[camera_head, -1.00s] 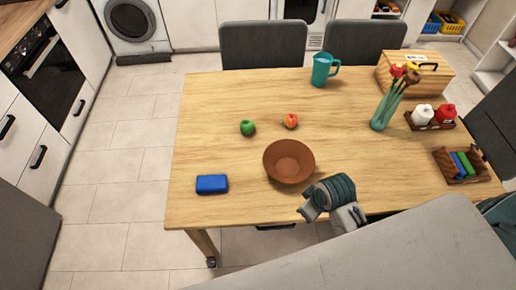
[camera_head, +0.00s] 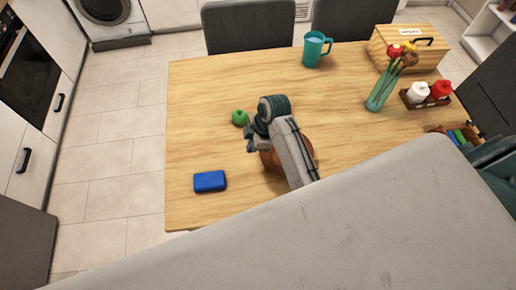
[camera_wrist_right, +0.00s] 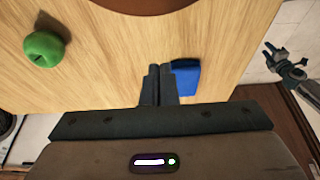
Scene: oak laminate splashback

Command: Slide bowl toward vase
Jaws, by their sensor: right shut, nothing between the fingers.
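The brown bowl (camera_head: 271,160) stands on the table, largely hidden behind my right arm in the head view. Its rim (camera_wrist_right: 155,5) shows at the top edge of the right wrist view. The teal glass vase (camera_head: 377,98) with flowers stands to the right and farther back. My right gripper (camera_head: 251,147) is shut and empty at the bowl's left side. In the wrist view its fingertips (camera_wrist_right: 158,70) are together, with bare wood between them and the bowl in the picture. A dark jointed part past the table edge seems to be my left gripper (camera_wrist_right: 285,65); its jaws are unclear.
A green apple (camera_head: 239,117) and a blue block (camera_head: 210,181) lie left of the bowl. A teal pitcher (camera_head: 316,50), a wooden box (camera_head: 408,50) and a shaker rack (camera_head: 426,101) stand farther back. Table between bowl and vase looks clear.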

